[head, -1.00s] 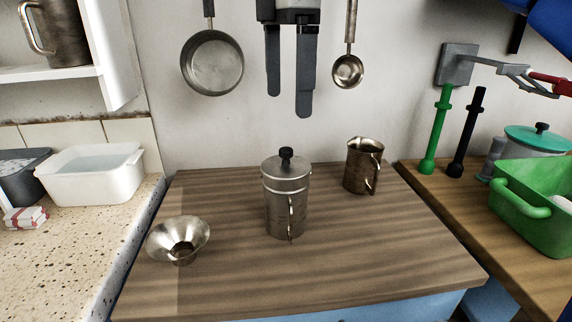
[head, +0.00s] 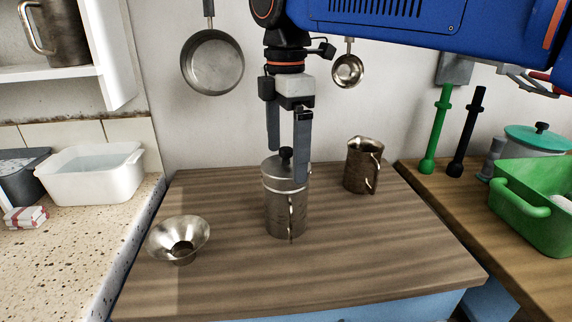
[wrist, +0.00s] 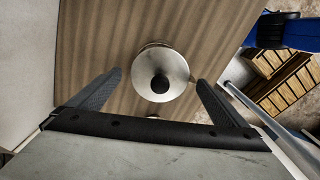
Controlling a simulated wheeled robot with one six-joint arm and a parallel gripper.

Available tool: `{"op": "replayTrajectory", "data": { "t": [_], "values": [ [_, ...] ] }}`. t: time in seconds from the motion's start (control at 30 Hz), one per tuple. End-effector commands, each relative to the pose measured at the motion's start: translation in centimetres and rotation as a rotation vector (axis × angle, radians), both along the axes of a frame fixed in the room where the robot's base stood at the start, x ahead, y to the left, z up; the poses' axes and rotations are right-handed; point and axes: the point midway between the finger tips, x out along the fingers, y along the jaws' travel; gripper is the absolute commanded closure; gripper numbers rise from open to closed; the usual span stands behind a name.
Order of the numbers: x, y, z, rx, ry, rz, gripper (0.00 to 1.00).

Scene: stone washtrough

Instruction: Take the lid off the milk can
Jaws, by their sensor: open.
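The milk can (head: 283,215) is a metal cylinder with a side handle, standing upright in the middle of the wooden worktop. Its lid (head: 277,173) sits on top and has a black knob (head: 286,153). My gripper (head: 287,165) points down with its fingers open, at the height of the lid in the head view. The right finger overlaps part of the lid there. In the wrist view the lid (wrist: 180,72) and knob (wrist: 160,83) show beyond and between the two open fingertips (wrist: 160,82). I see no contact with the knob.
A metal funnel (head: 163,237) lies left of the can, and a metal jug (head: 357,172) stands behind it to the right. A pan (head: 212,63) and a ladle (head: 348,71) hang on the wall. The worktop (head: 340,265) in front is clear.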

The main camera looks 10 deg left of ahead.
Motion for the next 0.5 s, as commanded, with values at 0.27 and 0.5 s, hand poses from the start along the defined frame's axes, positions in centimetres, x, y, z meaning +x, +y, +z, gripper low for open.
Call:
{"op": "replayTrajectory", "data": {
  "t": [0.27,0.5],
  "values": [
    [0.0,-0.01,-0.53,0.0,0.0,0.0,0.03],
    [0.01,0.0,-0.52,0.0,0.0,0.0,0.47]
  ]
}}
